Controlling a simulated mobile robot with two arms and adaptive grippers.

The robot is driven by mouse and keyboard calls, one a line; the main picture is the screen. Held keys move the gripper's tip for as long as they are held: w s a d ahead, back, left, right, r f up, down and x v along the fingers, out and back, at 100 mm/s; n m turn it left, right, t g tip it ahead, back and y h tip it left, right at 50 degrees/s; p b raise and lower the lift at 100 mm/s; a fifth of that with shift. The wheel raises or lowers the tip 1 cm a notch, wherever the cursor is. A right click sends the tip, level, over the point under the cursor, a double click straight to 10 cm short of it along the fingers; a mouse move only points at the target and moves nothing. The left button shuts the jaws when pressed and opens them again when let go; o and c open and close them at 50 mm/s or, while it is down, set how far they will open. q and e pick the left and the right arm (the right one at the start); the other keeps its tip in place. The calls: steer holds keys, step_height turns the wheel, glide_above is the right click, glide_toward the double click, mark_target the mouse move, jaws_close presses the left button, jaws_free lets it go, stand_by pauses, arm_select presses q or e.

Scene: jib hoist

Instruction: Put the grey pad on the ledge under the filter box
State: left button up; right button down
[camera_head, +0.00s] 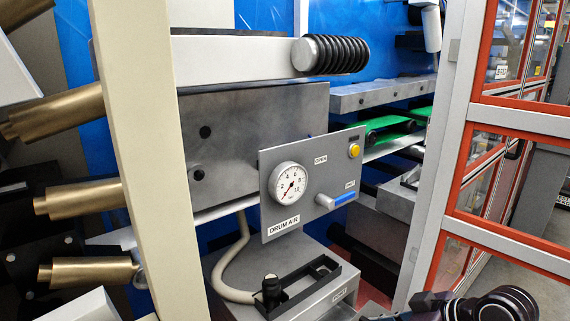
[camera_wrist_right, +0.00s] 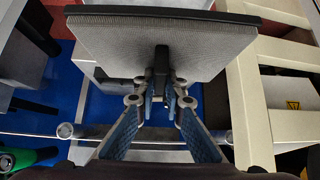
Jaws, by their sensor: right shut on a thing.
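The grey pad (camera_wrist_right: 160,45) fills the top middle of the right wrist view, a flat textured slab with a dark edge and a black grip on its near face. My right gripper (camera_wrist_right: 162,98) is shut on that black grip, with its blue fingers on either side. I cannot pick out the pad or the right gripper in the head view. No label marks the filter box, so I cannot tell which housing it is. A grey ledge (camera_head: 375,97) runs along the blue wall in the head view. My left gripper is not in view.
A cream post (camera_head: 148,150) stands at the left beside brass cylinders (camera_head: 85,198). A panel (camera_head: 328,160) marked DRUM AIR carries a gauge (camera_head: 289,183) and blue lever (camera_head: 344,198). Red-framed glazing (camera_head: 500,190) stands right. A pale bar (camera_wrist_right: 255,110) lies right in the wrist view.

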steer(key=s+r+n+g+y, duration=0.1)
steer(key=s+r, duration=0.3)
steer(key=s, duration=0.6)
steer(key=shift+s+n, duration=0.25)
steer(key=shift+n, duration=0.25)
steer(key=shift+r, duration=0.1)
steer(key=shift+w+a+r, duration=0.1)
steer(key=shift+w+a, duration=0.05)
stand_by(0.6)
